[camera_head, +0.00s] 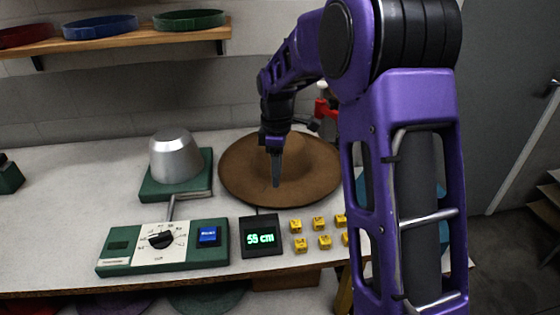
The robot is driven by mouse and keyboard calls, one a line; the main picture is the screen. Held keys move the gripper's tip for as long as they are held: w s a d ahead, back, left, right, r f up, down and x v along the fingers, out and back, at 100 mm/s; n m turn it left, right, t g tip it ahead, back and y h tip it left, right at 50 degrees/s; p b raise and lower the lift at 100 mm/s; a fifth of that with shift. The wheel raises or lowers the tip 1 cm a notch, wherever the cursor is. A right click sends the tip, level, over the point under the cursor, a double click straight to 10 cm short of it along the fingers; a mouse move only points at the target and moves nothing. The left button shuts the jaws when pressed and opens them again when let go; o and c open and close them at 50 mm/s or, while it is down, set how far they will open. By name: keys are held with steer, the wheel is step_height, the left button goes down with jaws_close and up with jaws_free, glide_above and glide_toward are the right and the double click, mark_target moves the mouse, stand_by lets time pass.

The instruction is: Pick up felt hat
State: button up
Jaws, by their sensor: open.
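The brown felt hat (238,176) lies brim down on the right part of the pale table, with a wide round brim and a low crown. My gripper (276,183) points down over the front of the hat's crown. It is open, though from this side its fingers overlap and look like one. I cannot tell whether the fingertips touch the felt. My arm and gripper hide part of the crown.
A metal hat form (175,155) on a green base stands left of the hat. In front are a control box (160,248), a display reading 59 cm (261,236) and several yellow blocks (301,245). A shelf (120,40) holds coloured bands.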

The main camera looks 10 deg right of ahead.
mark_target(277, 200)
step_height(277, 200, down, 6)
steer(key=shift+r, duration=0.1)
steer(key=f, duration=0.5)
steer(key=shift+w+f, duration=0.1)
steer(key=shift+w, duration=0.3)
jaws_close()
stand_by(1.1)
